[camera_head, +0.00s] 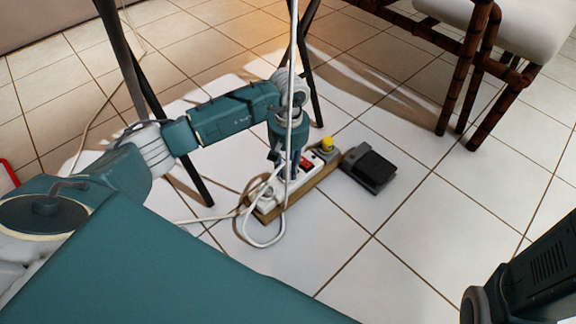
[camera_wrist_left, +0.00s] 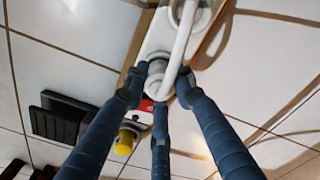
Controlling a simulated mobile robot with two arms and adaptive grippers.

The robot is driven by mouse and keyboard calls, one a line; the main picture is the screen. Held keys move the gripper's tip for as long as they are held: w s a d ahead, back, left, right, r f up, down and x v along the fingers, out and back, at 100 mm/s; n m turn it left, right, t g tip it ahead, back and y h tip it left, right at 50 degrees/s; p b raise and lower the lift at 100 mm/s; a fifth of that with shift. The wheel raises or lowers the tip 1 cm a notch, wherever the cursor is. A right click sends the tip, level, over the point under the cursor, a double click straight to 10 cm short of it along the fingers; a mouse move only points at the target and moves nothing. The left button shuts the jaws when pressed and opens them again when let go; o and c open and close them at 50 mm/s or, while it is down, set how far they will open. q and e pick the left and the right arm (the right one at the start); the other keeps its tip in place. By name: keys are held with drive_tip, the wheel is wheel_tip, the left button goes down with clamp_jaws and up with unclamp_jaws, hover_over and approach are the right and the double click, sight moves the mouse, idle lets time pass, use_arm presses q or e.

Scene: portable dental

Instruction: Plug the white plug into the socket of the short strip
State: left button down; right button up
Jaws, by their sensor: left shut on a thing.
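The short strip (camera_head: 268,205) is white on a wooden base and lies on the floor, with a red switch (camera_head: 305,163). My left gripper (camera_head: 288,177) points down over the strip. In the left wrist view, the blue fingers (camera_wrist_left: 158,95) are shut around the white plug (camera_wrist_left: 156,78), whose thick white cable (camera_wrist_left: 183,42) bends upward. The plug is at or just above the strip's face; the fingers hide its pins and the socket beneath, so I cannot tell if it is seated. My right gripper is out of view; only part of my right arm shows at bottom right.
A grey plug with a yellow top (camera_head: 327,145) sits at the strip's far end. A black foot pedal (camera_head: 370,168) lies to its right. White cable (camera_head: 262,243) loops on the tiles. Dark stand legs (camera_head: 302,60) and a bamboo chair (camera_head: 468,80) stand behind.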

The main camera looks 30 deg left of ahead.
use_arm(q)
drive_tip(key=shift+f, duration=0.35)
drive_tip(key=c, duration=1.3)
unclamp_jaws()
drive_tip(key=shift+c, duration=0.2)
